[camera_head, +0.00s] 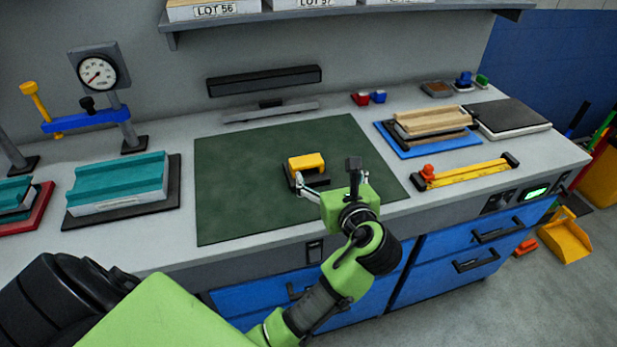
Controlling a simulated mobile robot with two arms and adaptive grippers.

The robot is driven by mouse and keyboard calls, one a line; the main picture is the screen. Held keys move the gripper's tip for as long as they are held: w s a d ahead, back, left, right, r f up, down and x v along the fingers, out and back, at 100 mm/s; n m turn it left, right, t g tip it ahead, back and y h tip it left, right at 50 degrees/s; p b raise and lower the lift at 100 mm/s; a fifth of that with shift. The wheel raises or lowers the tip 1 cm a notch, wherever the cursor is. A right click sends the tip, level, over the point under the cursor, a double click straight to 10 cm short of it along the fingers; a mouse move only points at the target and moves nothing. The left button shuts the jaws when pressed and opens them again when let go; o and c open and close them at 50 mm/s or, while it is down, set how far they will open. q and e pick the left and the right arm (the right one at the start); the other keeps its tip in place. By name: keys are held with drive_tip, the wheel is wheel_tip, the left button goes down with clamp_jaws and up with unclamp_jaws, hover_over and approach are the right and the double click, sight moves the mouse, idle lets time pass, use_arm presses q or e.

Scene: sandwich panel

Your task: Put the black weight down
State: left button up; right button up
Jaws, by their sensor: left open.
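The black weight (306,162), a dark block with a yellow top, is on the green mat (240,190) near the middle of the bench. My left gripper (308,181) reaches in from the front right of the weight. Its fingers are open at the near side of the weight, very close to it. I cannot tell whether they touch it. The fingers partly hide the weight's near face. My right gripper is not in view.
A teal panel (120,183) on a dark board and a gauge stand (98,73) are at left. A blue tray (400,147) with wooden pieces, a black-covered slab (508,116) and a yellow level-like bar (466,174) are at right. Much of the mat is clear.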

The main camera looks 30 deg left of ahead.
use_arm(q)
drive_tip(key=shift+s+a+f+g, duration=0.2)
drive_tip(key=shift+s+a+f, duration=0.05)
drive_tip(key=shift+f, duration=0.3)
drive_tip(key=shift+s+a+f+g, duration=0.2)
drive_tip(key=shift+s+a+f, duration=0.05)
drive_tip(key=shift+f, duration=0.3)
approach(306, 158)
drive_tip(key=shift+w+a+f, duration=0.7)
drive_tip(key=shift+a+f, duration=0.15)
drive_tip(key=shift+f, duration=0.15)
drive_tip(key=x, duration=0.6)
drive_tip(key=shift+w+a+r+p, duration=0.2)
drive_tip(key=shift+a+p, duration=0.15)
drive_tip(key=shift+p, duration=0.05)
drive_tip(key=c, duration=2.2)
drive_tip(key=shift+o, duration=0.2)
drive_tip(key=shift+w+r, duration=0.1)
drive_tip(key=shift+r, duration=0.2)
